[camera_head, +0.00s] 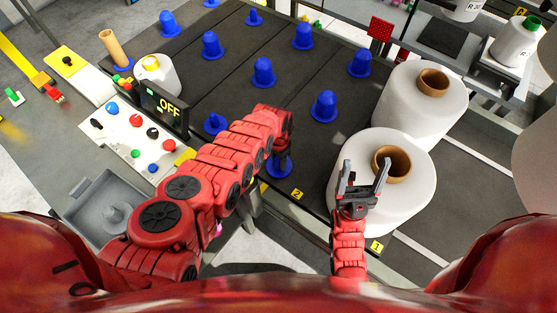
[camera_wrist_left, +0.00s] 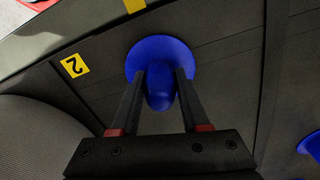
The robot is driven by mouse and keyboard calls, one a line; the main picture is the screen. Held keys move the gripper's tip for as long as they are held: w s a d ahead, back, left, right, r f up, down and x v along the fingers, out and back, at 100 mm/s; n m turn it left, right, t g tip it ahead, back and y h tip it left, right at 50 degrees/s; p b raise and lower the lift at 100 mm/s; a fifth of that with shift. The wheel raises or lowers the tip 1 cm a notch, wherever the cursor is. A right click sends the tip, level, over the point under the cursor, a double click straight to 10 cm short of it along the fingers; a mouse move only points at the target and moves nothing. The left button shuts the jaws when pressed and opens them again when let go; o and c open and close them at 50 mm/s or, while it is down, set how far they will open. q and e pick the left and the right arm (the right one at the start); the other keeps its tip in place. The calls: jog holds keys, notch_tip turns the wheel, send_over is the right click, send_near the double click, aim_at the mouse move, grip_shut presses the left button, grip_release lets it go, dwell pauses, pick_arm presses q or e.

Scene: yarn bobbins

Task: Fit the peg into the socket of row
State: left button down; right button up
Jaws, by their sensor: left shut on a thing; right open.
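A blue peg (camera_head: 279,168) with a round flange is at the front of the dark board (camera_head: 210,100), near the yellow label 2 (camera_head: 297,194). My left gripper (camera_head: 284,146) is shut on this peg. In the left wrist view the fingers (camera_wrist_left: 160,88) lie on both sides of the blue peg (camera_wrist_left: 160,50), with label 2 (camera_wrist_left: 74,65) to the left. I cannot tell whether the flange touches the board. Several other blue pegs stand upright in rows, such as one at the right (camera_head: 324,106). My right gripper (camera_head: 364,172) is open and empty, in front of a white bobbin.
Two large white bobbins (camera_head: 408,205) (camera_head: 425,105) with brown cores stand at the right. A button panel (camera_head: 135,140) and a display reading OFF (camera_head: 165,108) are at the left. A grey tray (camera_head: 80,210) lies at the lower left.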

pick_arm(q)
jog(key=shift+f, duration=0.2)
dwell(0.4)
jog(key=shift+c, duration=1.6)
grip_release()
jog(key=shift+r, duration=0.1)
jog(key=shift+r, duration=0.3)
notch_tip(320, 180, up, 3)
jog(key=shift+f+p, duration=0.1)
jog(key=shift+p, duration=0.65)
notch_tip(320, 180, up, 14)
jog(key=b, duration=0.1)
